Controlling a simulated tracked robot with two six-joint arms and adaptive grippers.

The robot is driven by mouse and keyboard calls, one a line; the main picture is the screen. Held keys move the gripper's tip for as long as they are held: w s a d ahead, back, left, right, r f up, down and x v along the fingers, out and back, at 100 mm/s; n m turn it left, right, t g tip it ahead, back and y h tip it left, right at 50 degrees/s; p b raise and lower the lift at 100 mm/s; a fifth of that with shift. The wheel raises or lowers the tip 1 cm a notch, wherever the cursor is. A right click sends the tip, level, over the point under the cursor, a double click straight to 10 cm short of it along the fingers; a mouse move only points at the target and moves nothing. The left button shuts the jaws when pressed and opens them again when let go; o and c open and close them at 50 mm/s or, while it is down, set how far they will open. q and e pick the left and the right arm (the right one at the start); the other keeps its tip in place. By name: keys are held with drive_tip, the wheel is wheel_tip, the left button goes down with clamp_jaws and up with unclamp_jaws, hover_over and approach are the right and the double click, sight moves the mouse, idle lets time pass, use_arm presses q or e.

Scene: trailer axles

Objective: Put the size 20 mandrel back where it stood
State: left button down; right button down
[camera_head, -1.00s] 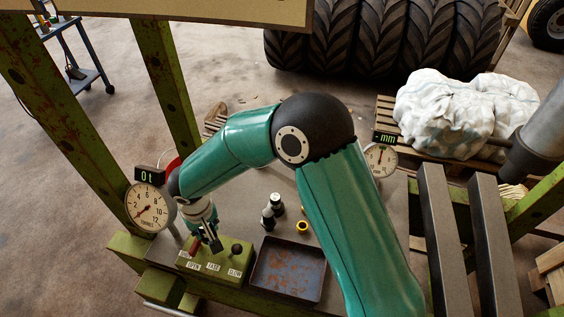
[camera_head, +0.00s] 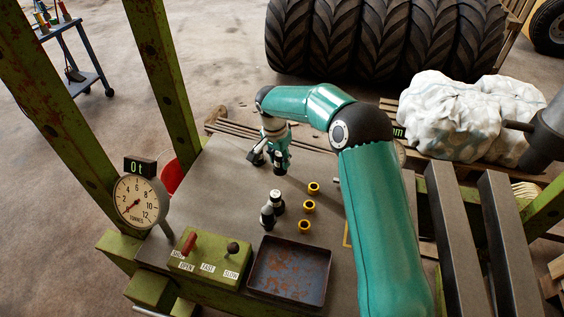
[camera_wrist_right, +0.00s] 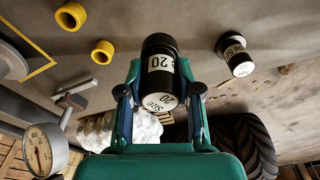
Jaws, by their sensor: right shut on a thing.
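My right gripper (camera_head: 269,158) hangs over the far part of the grey bench top (camera_head: 222,190). Two other dark mandrels with pale parts, one (camera_head: 267,217) and one (camera_head: 277,201), stand close together mid-bench. My left gripper is not in view.
Three yellow rings (camera_head: 309,206) lie right of the standing mandrels. A rusty tray (camera_head: 290,270) and a green lever box (camera_head: 210,262) sit at the front. A tonnes gauge (camera_head: 138,201) stands left. The bench left of the mandrels is clear.

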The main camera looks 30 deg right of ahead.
sight(282, 172)
drive_tip(key=shift+d+r, duration=0.1)
drive_tip(key=shift+d, duration=0.3)
drive_tip(key=shift+f+b, duration=0.25)
drive_tip(key=shift+b, duration=0.1)
drive_tip(key=shift+f+b, duration=2.55)
drive_tip(key=shift+f, duration=0.55)
drive_tip(key=shift+f, duration=0.15)
drive_tip(key=c, duration=0.8)
unclamp_jaws()
drive_tip(key=shift+o, duration=0.4)
drive_tip(key=shift+s+a+f, duration=0.1)
